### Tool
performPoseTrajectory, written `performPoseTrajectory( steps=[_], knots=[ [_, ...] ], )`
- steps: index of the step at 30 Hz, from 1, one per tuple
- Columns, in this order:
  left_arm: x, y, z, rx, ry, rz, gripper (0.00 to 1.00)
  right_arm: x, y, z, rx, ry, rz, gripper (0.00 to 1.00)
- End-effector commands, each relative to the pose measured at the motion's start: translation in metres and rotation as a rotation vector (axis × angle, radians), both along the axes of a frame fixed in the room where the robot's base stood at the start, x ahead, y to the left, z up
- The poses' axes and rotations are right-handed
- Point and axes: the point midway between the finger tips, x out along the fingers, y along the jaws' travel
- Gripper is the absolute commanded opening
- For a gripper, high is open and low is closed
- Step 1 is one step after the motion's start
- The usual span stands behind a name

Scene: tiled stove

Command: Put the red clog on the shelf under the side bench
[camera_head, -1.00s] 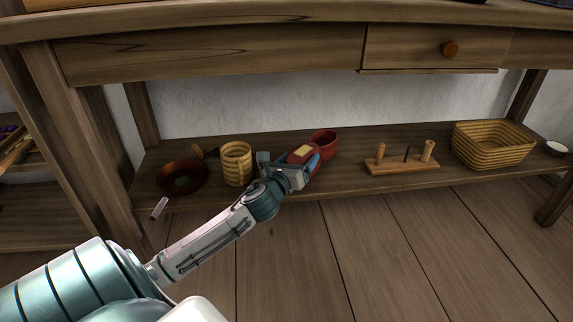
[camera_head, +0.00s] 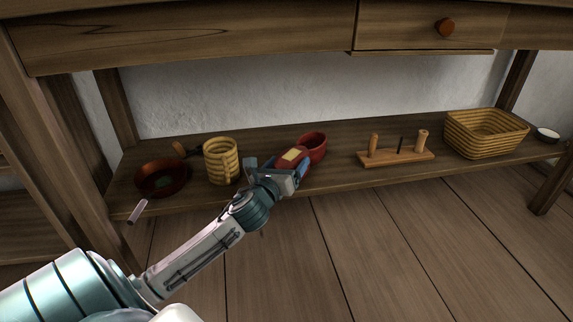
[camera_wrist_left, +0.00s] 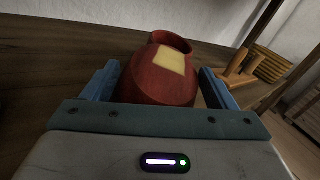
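The red clog (camera_head: 312,146) has a round opening and a yellow patch on top. In the head view it is at the front part of the shelf (camera_head: 345,178) under the side bench, near its middle. My left gripper (camera_head: 294,162) reaches in from the left, with its blue fingers on either side of the clog. In the left wrist view the clog (camera_wrist_left: 160,80) fills the space between the fingers, opening pointing away from me. The gripper looks closed on it. Whether the clog's sole touches the shelf is hidden. My right gripper is out of view.
On the shelf left of the clog are a wicker mug (camera_head: 221,162) and a dark red pan (camera_head: 161,179). To the right are a wooden peg rack (camera_head: 396,156), a wicker basket (camera_head: 484,135) and a white bowl (camera_head: 547,134). A pale stick (camera_head: 138,211) is at the left front edge.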

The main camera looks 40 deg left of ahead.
Motion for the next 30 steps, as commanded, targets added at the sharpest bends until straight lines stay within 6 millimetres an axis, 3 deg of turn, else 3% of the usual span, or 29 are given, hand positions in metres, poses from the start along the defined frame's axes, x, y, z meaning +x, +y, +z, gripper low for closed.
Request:
performPoseTrajectory(
  steps=[3, 14, 30],
  knots=[
    [0.000, 0.000, 0.000, 0.000, 0.000, 0.000, 0.97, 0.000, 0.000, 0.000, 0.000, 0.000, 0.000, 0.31],
    [-0.004, -0.001, 0.002, 0.001, 0.001, -0.001, 0.97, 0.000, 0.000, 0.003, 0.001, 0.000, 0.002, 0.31],
    [-0.087, -0.020, 0.004, 0.002, 0.004, -0.002, 0.97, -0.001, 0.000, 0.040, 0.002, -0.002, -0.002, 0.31]
  ],
)
